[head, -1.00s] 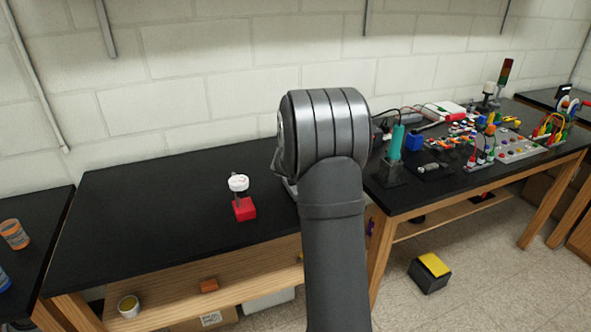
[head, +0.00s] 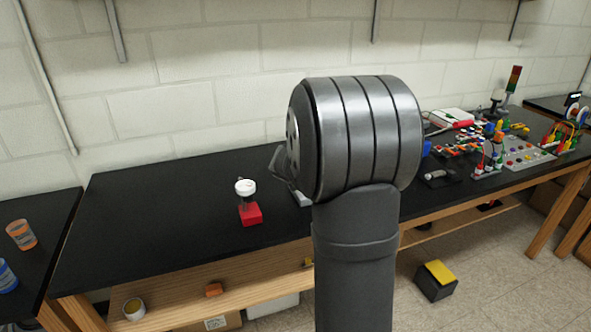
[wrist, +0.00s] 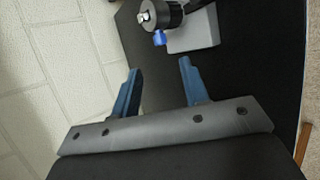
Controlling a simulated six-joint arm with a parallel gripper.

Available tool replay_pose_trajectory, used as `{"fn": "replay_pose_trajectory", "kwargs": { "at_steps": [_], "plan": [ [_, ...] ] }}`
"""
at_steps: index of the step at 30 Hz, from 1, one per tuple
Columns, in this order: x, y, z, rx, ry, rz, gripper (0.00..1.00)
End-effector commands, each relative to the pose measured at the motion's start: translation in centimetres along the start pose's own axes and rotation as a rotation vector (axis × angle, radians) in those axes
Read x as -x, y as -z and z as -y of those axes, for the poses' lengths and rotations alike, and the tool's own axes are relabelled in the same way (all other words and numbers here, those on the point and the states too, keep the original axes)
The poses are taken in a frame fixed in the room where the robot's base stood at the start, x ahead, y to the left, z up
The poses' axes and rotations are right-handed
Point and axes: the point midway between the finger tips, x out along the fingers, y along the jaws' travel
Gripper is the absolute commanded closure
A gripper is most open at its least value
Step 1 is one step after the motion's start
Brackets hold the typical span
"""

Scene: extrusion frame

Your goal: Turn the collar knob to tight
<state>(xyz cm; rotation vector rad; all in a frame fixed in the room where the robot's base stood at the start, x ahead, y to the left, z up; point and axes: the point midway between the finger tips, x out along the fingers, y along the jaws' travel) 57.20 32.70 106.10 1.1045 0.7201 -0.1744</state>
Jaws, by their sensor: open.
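In the wrist view, a small blue knob (wrist: 159,38) sticks out below a black round collar (wrist: 168,13) with a bright metal end. A grey base block (wrist: 194,30) sits to its right on the black bench. My gripper (wrist: 160,65) is open, its two blue fingers apart with nothing between them. The knob lies beyond the fingertips, apart from them. In the head view my arm hides the collar and knob; only a pale grey edge, perhaps of the base, shows beside it. The knob's tightness cannot be told.
A white-capped piece (head: 245,188) stands with a red block (head: 250,215) on the bench (head: 150,220), left of my arm. The bench's left part is clear. Electronics and coloured parts (head: 490,135) crowd the right bench. A block wall (head: 200,90) stands behind.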

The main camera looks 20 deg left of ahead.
Motion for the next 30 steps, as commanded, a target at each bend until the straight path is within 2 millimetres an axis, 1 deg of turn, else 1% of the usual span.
{"fn": "replay_pose_trajectory", "kwargs": {
  "at_steps": [1, 6, 12, 18, 27, 30],
  "plan": [
    [1.1, 0.0, -0.1, 0.0, -0.002, 0.0, 0.59],
    [4.1, 0.0, -0.1, 0.0, -0.003, -0.001, 0.59],
    [6.7, 0.0, -0.1, 0.0, -0.002, 0.0, 0.59],
    [7.7, 0.0, 0.0, 0.001, 0.0, 0.0, 0.59],
    [7.8, 0.0, 0.0, 0.001, 0.0, 0.0, 0.59],
    [7.7, -0.2, 0.1, -0.032, 0.006, 0.0, 0.59]
  ]
}}
